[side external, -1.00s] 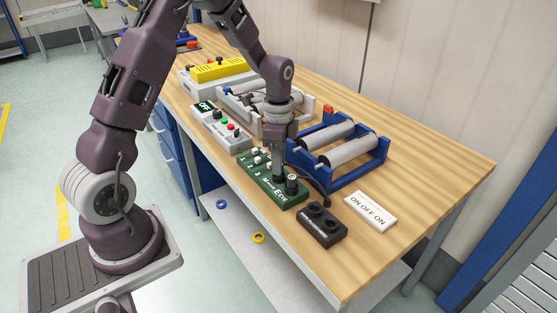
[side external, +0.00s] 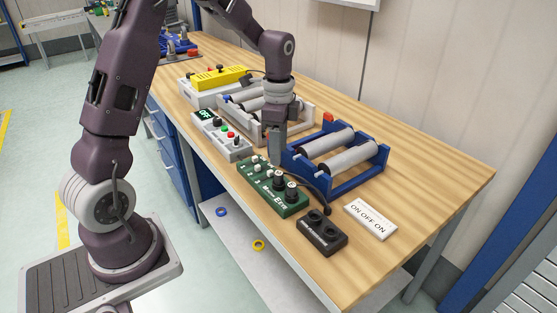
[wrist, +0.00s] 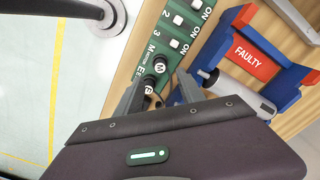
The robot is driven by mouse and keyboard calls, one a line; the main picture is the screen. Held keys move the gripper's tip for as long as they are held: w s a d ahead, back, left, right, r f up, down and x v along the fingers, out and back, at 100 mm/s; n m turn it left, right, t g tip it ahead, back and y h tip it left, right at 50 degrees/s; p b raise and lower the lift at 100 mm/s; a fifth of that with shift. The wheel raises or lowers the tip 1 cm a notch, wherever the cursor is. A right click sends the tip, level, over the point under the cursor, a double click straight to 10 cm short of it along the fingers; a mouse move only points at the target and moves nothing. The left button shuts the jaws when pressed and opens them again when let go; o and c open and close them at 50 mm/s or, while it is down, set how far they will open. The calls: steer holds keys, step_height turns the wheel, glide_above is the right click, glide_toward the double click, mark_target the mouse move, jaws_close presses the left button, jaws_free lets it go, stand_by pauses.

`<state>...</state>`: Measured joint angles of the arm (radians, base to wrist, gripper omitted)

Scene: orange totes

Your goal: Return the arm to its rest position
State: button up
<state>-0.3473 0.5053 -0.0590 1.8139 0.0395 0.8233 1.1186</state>
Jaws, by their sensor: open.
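My gripper (side external: 277,150) hangs from my arm over the bench, pointing down above the back edge of the green switch box. In the wrist view its two fingers (wrist: 158,92) are spread apart with nothing held between them. The green switch box (side external: 272,190) carries several white switches and black knobs. It also shows below the fingers in the wrist view (wrist: 175,38), with knobs close to the gap between them. The fingers appear to be above the box, not touching it.
A blue roller frame (side external: 340,160) stands right of my gripper and bears a red "FAULTY" label (wrist: 250,58). A grey control box (side external: 222,136) and yellow-topped unit (side external: 218,78) stand behind.

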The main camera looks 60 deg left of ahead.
steer(key=shift+r, duration=0.1)
steer(key=s+d+r+n+t, duration=0.25)
steer(key=s+d+r, duration=0.25)
steer(key=r, duration=0.4)
steer(key=s+d+r+n+t, duration=0.1)
steer(key=s+d+r+n, duration=0.1)
steer(key=s, duration=0.7)
steer(key=s+d+r+n+t, duration=0.2)
steer(key=s+d+n, duration=0.2)
steer(key=s, duration=0.5)
steer(key=shift+d+r+n, duration=0.35)
steer(key=shift+d+n, duration=0.05)
steer(key=shift+n, duration=0.25)
